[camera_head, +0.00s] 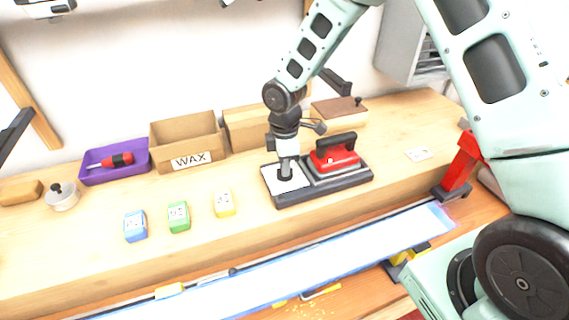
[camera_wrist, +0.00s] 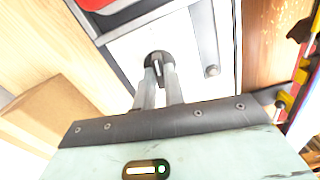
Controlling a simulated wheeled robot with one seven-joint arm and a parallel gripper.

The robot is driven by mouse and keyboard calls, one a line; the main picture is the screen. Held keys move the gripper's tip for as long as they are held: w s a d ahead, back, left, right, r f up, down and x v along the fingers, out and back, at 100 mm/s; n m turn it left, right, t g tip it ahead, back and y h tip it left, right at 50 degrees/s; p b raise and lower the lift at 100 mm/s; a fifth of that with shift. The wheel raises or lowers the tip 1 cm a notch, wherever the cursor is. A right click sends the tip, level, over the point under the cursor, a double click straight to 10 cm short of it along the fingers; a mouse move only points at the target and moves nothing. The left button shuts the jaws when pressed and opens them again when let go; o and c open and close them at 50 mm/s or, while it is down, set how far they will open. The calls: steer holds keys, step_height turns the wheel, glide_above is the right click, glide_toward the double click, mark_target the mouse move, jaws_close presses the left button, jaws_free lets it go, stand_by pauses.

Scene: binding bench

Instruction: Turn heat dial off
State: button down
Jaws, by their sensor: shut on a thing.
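The heat dial (camera_wrist: 157,57) is a dark round knob on a white panel, seen at the top middle of the wrist view. In the head view the white panel (camera_head: 291,184) is the left part of a dark base (camera_head: 322,188), and the dial is mostly hidden under my gripper. A red iron (camera_head: 335,157) with a black handle stands on the right part of that base. My gripper (camera_wrist: 159,78) points down and is shut on the dial, with a finger on each side. The dial's pointer direction cannot be told.
Blue (camera_head: 135,226), green (camera_head: 179,217) and yellow (camera_head: 224,204) blocks sit left of the base. Behind are a purple tray (camera_head: 116,174) with a red-handled tool and a box marked WAX (camera_head: 187,141). A red clamp (camera_head: 461,164) stands right. The bench between blocks and base is clear.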

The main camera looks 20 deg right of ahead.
steer(key=c, duration=1.5)
jaws_free()
steer(key=shift+r, duration=0.1)
step_height(320, 180, up, 17)
steer(key=b, duration=0.2)
steer(key=shift+r+b, duration=0.15)
steer(key=shift+b, duration=0.15)
steer(key=s+a+f+m, duration=0.1)
steer(key=s+a+m, duration=0.1)
steer(key=s, duration=0.7)
steer(key=s+a+f+m, duration=0.1)
steer(key=s+a+m, duration=0.1)
steer(key=s, duration=0.8)
steer(key=s+a+f+m, duration=0.1)
steer(key=s+m, duration=0.3)
steer(key=s, duration=0.6)
steer(key=shift+a+y, duration=0.3)
steer(key=shift+a, duration=0.35)
